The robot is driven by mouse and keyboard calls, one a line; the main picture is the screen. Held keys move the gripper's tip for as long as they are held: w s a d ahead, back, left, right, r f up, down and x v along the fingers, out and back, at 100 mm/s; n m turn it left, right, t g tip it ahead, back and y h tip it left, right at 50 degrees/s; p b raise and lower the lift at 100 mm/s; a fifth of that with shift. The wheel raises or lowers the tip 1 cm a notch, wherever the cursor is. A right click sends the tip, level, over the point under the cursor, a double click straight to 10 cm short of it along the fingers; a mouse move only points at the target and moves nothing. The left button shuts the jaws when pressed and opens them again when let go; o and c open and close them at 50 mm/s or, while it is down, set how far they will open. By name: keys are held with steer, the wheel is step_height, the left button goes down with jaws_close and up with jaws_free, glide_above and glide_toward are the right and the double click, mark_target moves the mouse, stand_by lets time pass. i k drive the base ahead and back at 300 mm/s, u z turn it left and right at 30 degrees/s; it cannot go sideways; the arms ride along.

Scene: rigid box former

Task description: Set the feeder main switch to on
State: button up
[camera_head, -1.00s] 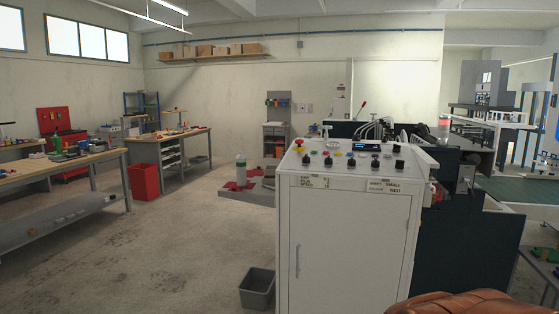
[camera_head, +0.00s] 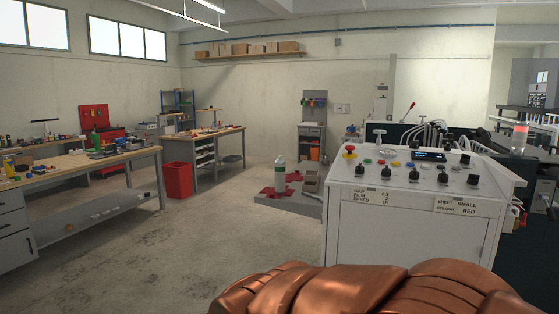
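A white cabinet (camera_head: 400,215) with a sloped control panel (camera_head: 395,172) on top stands right of centre in the head view. The panel carries a red mushroom button on yellow (camera_head: 349,152), several coloured buttons, a small dark display (camera_head: 429,156) and several black knobs, one of them the front right knob (camera_head: 473,180). Labels on the front read GAP, FILM, SPEED and SHEET SMALL, COLOUR RED. I cannot tell which control is the feeder main switch, or its setting. My gripper is not in view.
A dark machine with a red-tipped lever (camera_head: 411,108) stands behind the cabinet. A clear bottle (camera_head: 519,138) with an orange band is at the right. A red bin (camera_head: 178,180) and wooden-topped workbenches (camera_head: 85,161) are at the left. The concrete floor (camera_head: 190,235) between is largely clear.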

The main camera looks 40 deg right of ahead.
mark_target(359, 169)
steer(key=u, duration=0.15)
steer(key=i, duration=1.25)
steer(key=z, duration=0.8)
steer(key=i, duration=0.8)
steer(key=z, duration=1)
